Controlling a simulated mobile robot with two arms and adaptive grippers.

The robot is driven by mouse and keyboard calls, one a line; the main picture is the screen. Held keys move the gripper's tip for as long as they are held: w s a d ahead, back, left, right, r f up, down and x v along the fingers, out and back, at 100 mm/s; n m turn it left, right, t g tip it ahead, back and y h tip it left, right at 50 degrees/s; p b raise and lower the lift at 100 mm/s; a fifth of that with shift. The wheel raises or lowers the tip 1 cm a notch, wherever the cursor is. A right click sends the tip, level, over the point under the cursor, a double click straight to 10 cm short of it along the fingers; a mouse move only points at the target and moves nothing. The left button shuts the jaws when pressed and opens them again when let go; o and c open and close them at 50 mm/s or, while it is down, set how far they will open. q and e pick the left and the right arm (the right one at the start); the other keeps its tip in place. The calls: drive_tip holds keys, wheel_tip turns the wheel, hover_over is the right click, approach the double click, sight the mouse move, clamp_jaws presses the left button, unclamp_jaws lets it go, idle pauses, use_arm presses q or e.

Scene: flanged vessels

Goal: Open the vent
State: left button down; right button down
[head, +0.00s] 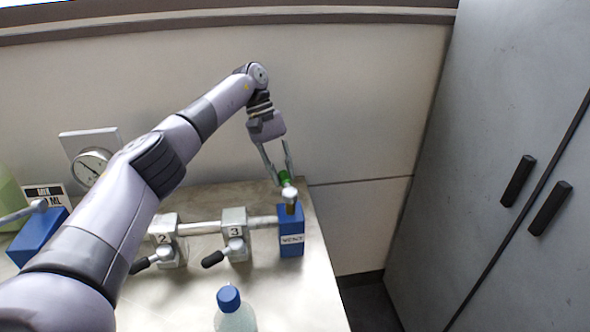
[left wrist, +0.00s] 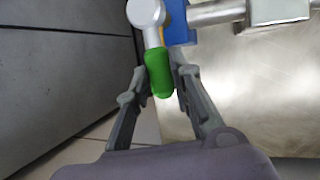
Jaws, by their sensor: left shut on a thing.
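The vent is a blue block (head: 291,222) labelled VENT at the right end of a pipe, near the right edge of the bench. Its valve on top has a metal hub (left wrist: 146,12) and a green handle (head: 284,178). My left gripper (head: 283,180) reaches down from above and is shut on the green handle, with its fingers on either side. In the left wrist view the green handle (left wrist: 159,75) lies between the fingertips, and the blue block (left wrist: 180,24) shows only in part. My right gripper is not in view.
Valves numbered 2 (head: 166,240) and 3 (head: 234,234) with black levers sit on the pipe left of the vent. A blue-capped bottle (head: 232,310) stands at the front. A gauge (head: 91,166) is on the wall. Grey cabinets (head: 490,150) stand at right.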

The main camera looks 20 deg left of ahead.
use_arm(q)
drive_tip(key=shift+w+d+r+m, duration=0.1)
drive_tip(key=shift+w+d+m, duration=0.05)
drive_tip(key=shift+m, duration=0.15)
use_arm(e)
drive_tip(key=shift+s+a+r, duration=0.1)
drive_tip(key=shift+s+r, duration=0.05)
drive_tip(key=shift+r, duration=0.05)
use_arm(q)
drive_tip(key=shift+d, duration=0.1)
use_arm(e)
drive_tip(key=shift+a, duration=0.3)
use_arm(q)
drive_tip(key=c, duration=1.7)
unclamp_jaws()
drive_tip(key=shift+o, duration=1.4)
drive_tip(key=shift+w, duration=0.1)
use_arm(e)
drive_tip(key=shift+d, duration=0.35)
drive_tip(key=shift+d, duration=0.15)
